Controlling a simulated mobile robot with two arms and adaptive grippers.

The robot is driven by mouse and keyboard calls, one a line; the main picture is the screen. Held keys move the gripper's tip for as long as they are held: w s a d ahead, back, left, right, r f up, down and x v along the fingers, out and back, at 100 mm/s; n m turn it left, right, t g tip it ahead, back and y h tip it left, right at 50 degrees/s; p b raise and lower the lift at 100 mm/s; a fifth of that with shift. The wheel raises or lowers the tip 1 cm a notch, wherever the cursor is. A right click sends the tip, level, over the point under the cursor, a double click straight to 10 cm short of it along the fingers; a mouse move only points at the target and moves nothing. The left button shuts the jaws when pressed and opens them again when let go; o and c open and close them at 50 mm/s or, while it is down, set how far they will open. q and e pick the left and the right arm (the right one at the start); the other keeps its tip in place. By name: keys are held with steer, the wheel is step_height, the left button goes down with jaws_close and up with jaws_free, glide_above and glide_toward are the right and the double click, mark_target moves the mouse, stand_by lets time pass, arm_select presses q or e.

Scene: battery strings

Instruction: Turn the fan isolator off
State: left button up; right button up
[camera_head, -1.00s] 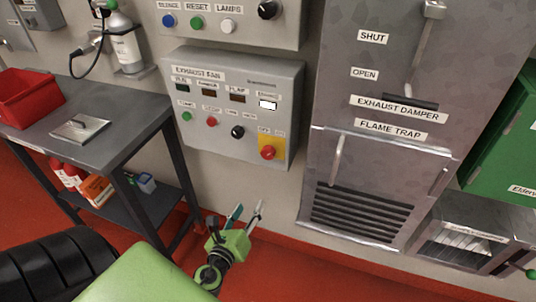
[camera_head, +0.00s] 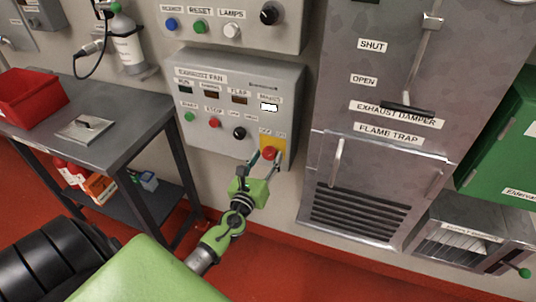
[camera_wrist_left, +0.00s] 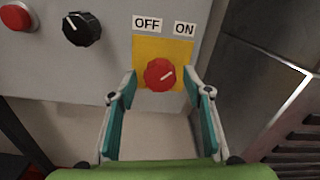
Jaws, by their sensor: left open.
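The fan isolator is a red rotary knob (camera_head: 269,154) on a yellow plate at the lower right of the grey exhaust fan panel (camera_head: 220,138). In the left wrist view the red knob (camera_wrist_left: 159,74) has a white pointer line slanting up and right, toward the ON label (camera_wrist_left: 184,28); the OFF label (camera_wrist_left: 147,23) is at upper left. My left gripper (camera_head: 264,162) is open at the knob. In the left wrist view its fingers (camera_wrist_left: 160,92) stand either side of the knob, with gaps between. My right gripper is not in view.
A red stop button (camera_wrist_left: 17,17) and a black selector knob (camera_wrist_left: 81,29) sit left of the isolator. The flame trap cover (camera_head: 375,185) with handles is to the right. A grey table (camera_head: 125,140) with a red bin (camera_head: 28,97) stands at left.

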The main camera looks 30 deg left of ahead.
arm_select(q)
steer(key=shift+w+a, duration=0.15)
steer(key=shift+w, duration=0.55)
steer(key=c, duration=1.1)
